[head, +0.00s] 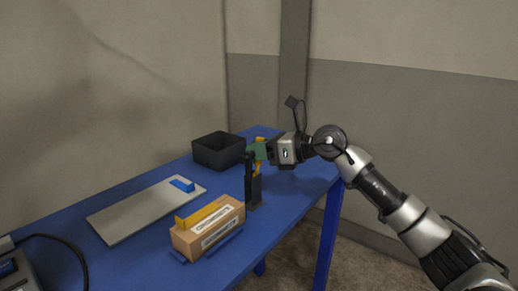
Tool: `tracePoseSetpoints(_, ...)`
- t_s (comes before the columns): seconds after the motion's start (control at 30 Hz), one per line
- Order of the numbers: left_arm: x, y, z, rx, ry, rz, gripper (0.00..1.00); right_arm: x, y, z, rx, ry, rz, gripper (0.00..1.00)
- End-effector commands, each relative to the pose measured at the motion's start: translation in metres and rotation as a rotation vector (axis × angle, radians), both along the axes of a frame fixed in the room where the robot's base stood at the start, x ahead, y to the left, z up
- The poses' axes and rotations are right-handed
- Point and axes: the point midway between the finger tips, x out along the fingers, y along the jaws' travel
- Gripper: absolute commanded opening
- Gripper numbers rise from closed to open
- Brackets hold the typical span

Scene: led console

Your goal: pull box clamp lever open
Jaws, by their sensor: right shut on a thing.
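My right gripper (262,151) reaches in from the right, over the far part of the blue table. It is shut on the yellow lever (257,168) of a small upright black clamp (254,192). The gripper hides much of the lever, and a green part (257,149) shows at the same spot. A brown box (208,229) with white labels and a yellow strip on top sits in front of the clamp, to its left. My left gripper is not in view.
The blue table (150,258) also bears a grey panel (145,210) with a blue block (182,184) on it. A black open bin (218,152) stands behind, left of the gripper. A grey device (18,272) with a cable is at the lower left.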

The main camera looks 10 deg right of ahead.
Motion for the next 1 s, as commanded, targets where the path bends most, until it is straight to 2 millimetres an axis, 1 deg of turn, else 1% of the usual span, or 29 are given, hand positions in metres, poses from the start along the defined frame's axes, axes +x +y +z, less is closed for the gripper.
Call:
tracePoseSetpoints(0.27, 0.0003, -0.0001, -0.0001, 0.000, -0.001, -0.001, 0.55, -0.0004, 0.0002, -0.0024, -0.014, -0.006, 0.003, 0.00)
tracePoseSetpoints(0.3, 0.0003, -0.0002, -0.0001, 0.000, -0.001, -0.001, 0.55, -0.0004, 0.0004, -0.0024, -0.014, -0.006, 0.003, 0.28)
tracePoseSetpoints(0.43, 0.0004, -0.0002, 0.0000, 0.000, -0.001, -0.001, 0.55, -0.0004, 0.0003, -0.0018, -0.011, -0.004, 0.003, 0.47)
tracePoseSetpoints(0.8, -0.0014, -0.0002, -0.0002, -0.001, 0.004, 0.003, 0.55, -0.0004, 0.0000, -0.0001, -0.006, -0.003, 0.002, 0.47)
tracePoseSetpoints(1.0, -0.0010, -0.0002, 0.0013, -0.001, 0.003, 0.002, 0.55, -0.0016, -0.0044, 0.0029, -0.005, -0.003, 0.003, 0.47)
